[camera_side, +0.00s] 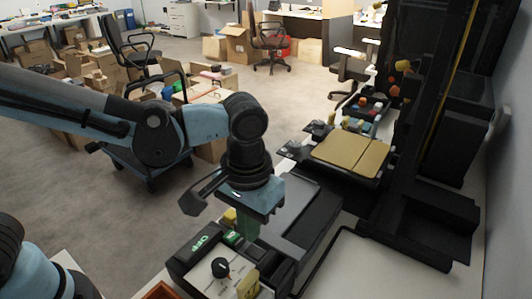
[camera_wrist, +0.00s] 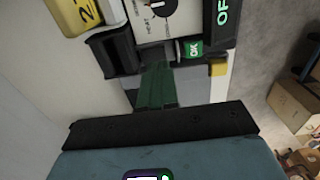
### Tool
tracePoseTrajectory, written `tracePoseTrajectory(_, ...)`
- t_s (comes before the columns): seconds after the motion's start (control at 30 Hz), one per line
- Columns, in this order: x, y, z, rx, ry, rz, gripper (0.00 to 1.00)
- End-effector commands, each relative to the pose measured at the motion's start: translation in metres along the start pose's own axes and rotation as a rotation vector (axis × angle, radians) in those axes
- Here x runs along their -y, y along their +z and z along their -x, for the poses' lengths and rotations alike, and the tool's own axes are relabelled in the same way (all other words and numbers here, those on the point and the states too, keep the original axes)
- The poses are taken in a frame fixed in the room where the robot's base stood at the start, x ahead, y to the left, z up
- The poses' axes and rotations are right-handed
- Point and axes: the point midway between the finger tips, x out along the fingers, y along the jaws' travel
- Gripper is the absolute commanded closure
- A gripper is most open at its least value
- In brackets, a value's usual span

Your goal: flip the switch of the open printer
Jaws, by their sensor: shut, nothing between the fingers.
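A black printer-like machine (camera_side: 308,217) stands on the white bench. Its near end has a light panel with a round black knob (camera_side: 220,268) and a green-lettered OFF label (camera_side: 203,243). In the wrist view the knob (camera_wrist: 161,7) is at the top edge, partly cut off. The OFF label (camera_wrist: 222,12) is at upper right, with a green OK piece (camera_wrist: 193,48) below it. My gripper (camera_side: 246,237) is shut and empty, its green fingers pointing down over the machine. In the wrist view my gripper (camera_wrist: 156,67) has its tips just below the panel edge; contact cannot be told.
Yellow pieces stand by the panel, one marked 2 (camera_wrist: 75,15). Further back are a tan-lidded machine (camera_side: 350,152) and a tall black frame (camera_side: 433,110). A cart (camera_side: 150,168) with boxes stands left of the bench. The grey floor beyond is mostly open.

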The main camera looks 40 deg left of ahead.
Motion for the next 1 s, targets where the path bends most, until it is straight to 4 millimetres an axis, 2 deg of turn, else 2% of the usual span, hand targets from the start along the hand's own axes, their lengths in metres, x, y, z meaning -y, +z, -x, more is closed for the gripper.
tracePoseTrajectory(0.4,0.0,0.0,0.03,0.0,0.0,0.0,1.0)
tracePoseTrajectory(0.83,0.001,0.0,0.035,-0.001,0.001,0.0,1.0)
tracePoseTrajectory(0.93,0.009,-0.002,0.036,-0.016,0.011,0.003,1.0)
tracePoseTrajectory(1.0,0.021,-0.004,0.038,-0.045,0.028,0.007,1.0)
